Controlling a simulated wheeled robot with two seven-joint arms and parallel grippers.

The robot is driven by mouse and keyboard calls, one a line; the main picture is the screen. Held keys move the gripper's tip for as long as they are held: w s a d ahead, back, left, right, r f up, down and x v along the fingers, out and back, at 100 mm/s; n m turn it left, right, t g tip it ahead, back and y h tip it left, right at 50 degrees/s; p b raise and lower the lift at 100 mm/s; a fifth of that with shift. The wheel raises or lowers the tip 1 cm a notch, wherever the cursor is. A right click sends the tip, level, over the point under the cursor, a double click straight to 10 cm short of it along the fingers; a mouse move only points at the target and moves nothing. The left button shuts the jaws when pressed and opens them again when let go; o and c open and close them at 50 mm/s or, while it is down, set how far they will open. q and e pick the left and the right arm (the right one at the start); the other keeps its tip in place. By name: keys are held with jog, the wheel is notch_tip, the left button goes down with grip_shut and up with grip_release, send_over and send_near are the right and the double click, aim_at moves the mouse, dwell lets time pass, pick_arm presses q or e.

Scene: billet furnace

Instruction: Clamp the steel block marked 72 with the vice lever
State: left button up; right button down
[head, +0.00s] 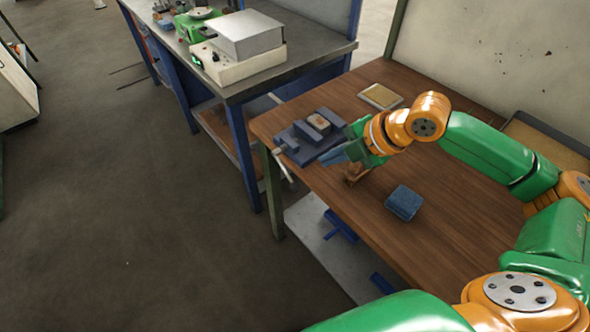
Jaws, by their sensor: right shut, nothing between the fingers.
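The dark blue vice (303,150) sits at the left corner of the wooden table. A small steel block (319,122) with a pale top lies between its jaws; its marking is too small to read. The pale vice lever (282,168) hangs at the vice's left end, by the table edge. My right gripper (333,157) is shut and empty, pointing left just in front of the vice, to the right of the lever. I cannot tell whether it touches the vice body. My left gripper is out of view.
A blue block-like item (404,203) lies on the wooden table (440,235), right of my gripper. A small brown item (355,174) lies below the gripper. A tan tray (380,96) lies behind. A metal bench (285,78) with a furnace box (240,50) stands at the back.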

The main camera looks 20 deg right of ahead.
aim_at(289, 177)
jog(key=p+x, duration=0.2)
jog(key=x, duration=1.2)
jog(key=shift+w, duration=0.15)
jog(key=shift+f+t+y+b, duration=0.3)
jog(key=shift+f+t+b, duration=0.45)
jog(key=shift+b, duration=0.45)
jog(key=shift+w+a+f+b, duration=0.1)
jog(key=shift+f+b, duration=0.3)
jog(key=shift+b, duration=0.25)
jog(key=shift+w+a+f+b, duration=0.1)
jog(key=shift+w+f+b, duration=0.25)
jog(key=shift+f+b, duration=0.25)
jog(key=shift+w+a+f+b, duration=0.15)
jog(key=shift+w+f+b, duration=0.25)
jog(key=shift+b, duration=0.3)
jog(key=shift+w+f, duration=0.15)
jog(key=shift+f, duration=0.05)
jog(key=shift+w+a, duration=0.15)
